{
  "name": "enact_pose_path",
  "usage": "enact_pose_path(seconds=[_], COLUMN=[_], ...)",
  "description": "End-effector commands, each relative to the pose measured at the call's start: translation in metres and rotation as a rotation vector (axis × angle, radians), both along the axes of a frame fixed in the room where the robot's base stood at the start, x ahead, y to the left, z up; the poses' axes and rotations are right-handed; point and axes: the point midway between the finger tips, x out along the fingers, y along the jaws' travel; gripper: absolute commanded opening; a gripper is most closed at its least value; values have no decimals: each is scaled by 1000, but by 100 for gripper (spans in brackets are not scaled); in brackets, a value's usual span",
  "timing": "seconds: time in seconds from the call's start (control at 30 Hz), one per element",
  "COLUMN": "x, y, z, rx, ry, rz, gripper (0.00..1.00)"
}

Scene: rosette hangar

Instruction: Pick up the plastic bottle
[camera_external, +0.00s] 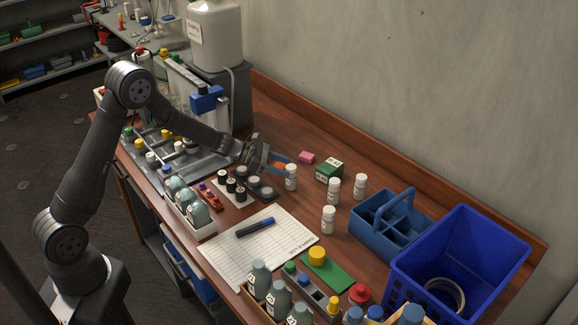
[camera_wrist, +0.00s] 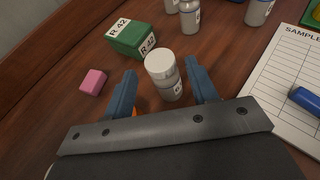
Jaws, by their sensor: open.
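A small white plastic bottle (camera_external: 291,178) with a white cap stands upright on the wooden bench. In the wrist view the same bottle (camera_wrist: 165,78) stands between the two blue fingers, its lower part partly hidden by my gripper's body. My gripper (camera_external: 279,168) is open, with its fingers reaching to either side of the bottle; I cannot tell whether they touch it. In the wrist view my gripper (camera_wrist: 163,92) shows a gap on both sides of the bottle. Similar white bottles (camera_external: 333,190), (camera_external: 360,186) and (camera_external: 328,219) stand to the right.
A green R 42 box (camera_wrist: 130,38) and a pink block (camera_wrist: 92,81) lie close by. Dark-capped jars (camera_external: 262,190) stand just left of the bottle. A sample sheet (camera_external: 222,262) with a marker, a blue caddy (camera_external: 365,222) and a blue bin (camera_external: 480,240) lie nearer the front.

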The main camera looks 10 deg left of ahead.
Motion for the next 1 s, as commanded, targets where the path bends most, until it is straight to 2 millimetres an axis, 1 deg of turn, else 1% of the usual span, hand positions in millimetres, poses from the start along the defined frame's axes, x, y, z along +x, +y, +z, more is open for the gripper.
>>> enact_pose_path(seconds=[0.17,0.4,0.47,0.57,0.77,1.0], x=[0,0,1,2,2,2], y=[-11,-45,-50,-54,-55,-54], z=[-3,-13,-15,-17,-17,-17], rx=[-1,1,1,1,1,1], ry=[0,-1,-1,-1,0,-1], rz=[0,-1,1,2,2,2], gripper=[53,53,53,53,53,10])
